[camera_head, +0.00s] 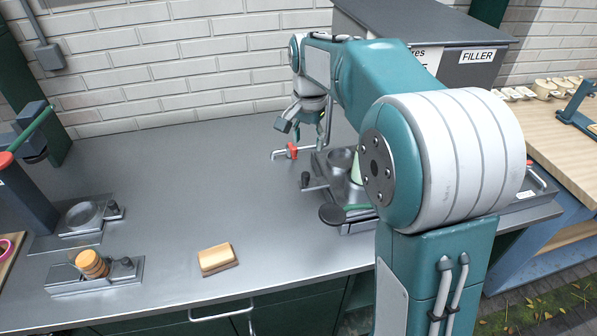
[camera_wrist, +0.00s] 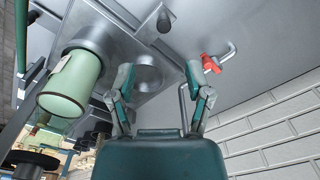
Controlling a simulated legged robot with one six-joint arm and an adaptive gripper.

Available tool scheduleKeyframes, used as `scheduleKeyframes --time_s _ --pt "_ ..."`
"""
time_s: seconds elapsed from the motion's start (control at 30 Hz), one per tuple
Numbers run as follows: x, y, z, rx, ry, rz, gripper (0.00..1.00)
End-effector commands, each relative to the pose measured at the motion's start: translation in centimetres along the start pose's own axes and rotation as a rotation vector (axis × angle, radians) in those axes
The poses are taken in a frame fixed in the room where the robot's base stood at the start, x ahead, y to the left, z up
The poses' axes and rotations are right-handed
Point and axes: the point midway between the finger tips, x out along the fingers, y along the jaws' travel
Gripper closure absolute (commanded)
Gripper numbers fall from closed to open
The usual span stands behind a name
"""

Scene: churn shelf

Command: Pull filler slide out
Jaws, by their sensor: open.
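The filler (camera_head: 477,56) is a dark grey housing with a FILLER label, at the back right in the head view, partly hidden by my arm. At its base is a grey metal slide (camera_head: 325,163) with a round cup and a dark knob (camera_head: 305,180) on its left side. In the wrist view the slide's round recess (camera_wrist: 148,76) shows near the fingers, with a pale green cylinder (camera_wrist: 72,85) beside it. The dark knob (camera_wrist: 163,20) is beyond the fingertips. My gripper (camera_head: 302,132) is open and empty above the slide area; it also shows in the wrist view (camera_wrist: 160,76).
A red-handled tap or clamp on a bent metal rod (camera_head: 291,152) is left of the slide. A tan block (camera_head: 217,259) and a holder with a stack of tan discs (camera_head: 92,264) lie farther left. The middle counter is clear. A brick wall stands behind.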

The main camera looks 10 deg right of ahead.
Motion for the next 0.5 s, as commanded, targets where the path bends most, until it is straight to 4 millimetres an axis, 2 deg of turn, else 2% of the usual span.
scheduleKeyframes --time_s 0.1,0.27,0.5 --pt "0.7 -0.6 -0.7 0.029 -0.014 0.014 0.35" --pt "1.8 -0.7 -0.7 0.036 -0.016 0.016 0.35" --pt "6.0 -0.6 -0.6 0.034 -0.018 0.017 0.35"
